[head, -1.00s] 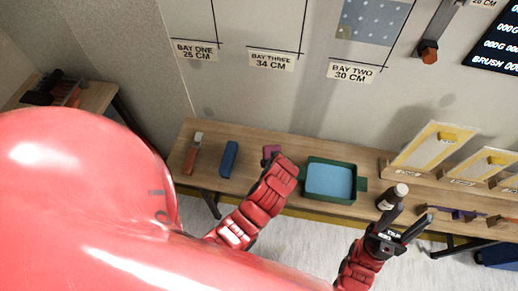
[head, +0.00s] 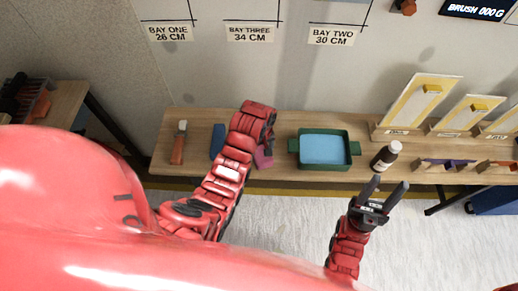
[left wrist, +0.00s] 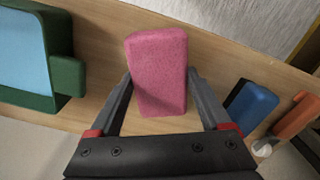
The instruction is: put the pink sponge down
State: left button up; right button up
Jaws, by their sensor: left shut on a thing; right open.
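The pink sponge (left wrist: 158,70) is between the two fingers of my left gripper (left wrist: 160,90) in the left wrist view, and the gripper is shut on it. In the head view the pink sponge (head: 263,158) shows in part beside my red left forearm, over the wooden bench between a blue block and a green tray. My left forearm hides most of the left gripper there. I cannot tell whether the sponge touches the bench. My right gripper (head: 385,188) is open and empty, in front of the bench below a dark bottle.
On the wooden bench (head: 200,172), the blue block (left wrist: 250,107) and an orange-handled tool (head: 178,148) lie to the left. The green tray (head: 292,145) with a light-blue inside and the white-capped bottle (head: 385,156) stand right. Yellow-edged boards (head: 410,105) stand further right.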

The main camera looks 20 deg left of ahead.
aim_at(259, 148)
pick_arm(q)
jog(key=shift+w+a, duration=0.45)
jog(key=shift+w, duration=0.3)
jog(key=shift+w+a, duration=0.4)
jog(key=shift+w, duration=0.35)
notch_tip(259, 148, down, 3)
jog(key=shift+s+r+p, duration=0.1)
jog(key=shift+r+p, duration=0.1)
jog(key=shift+p, duration=0.5)
jog(key=shift+f, duration=0.5)
jog(key=shift+f, duration=0.1)
jog(key=o, duration=1.2)
jog(key=shift+o, duration=0.2)
jog(key=shift+r, duration=0.2)
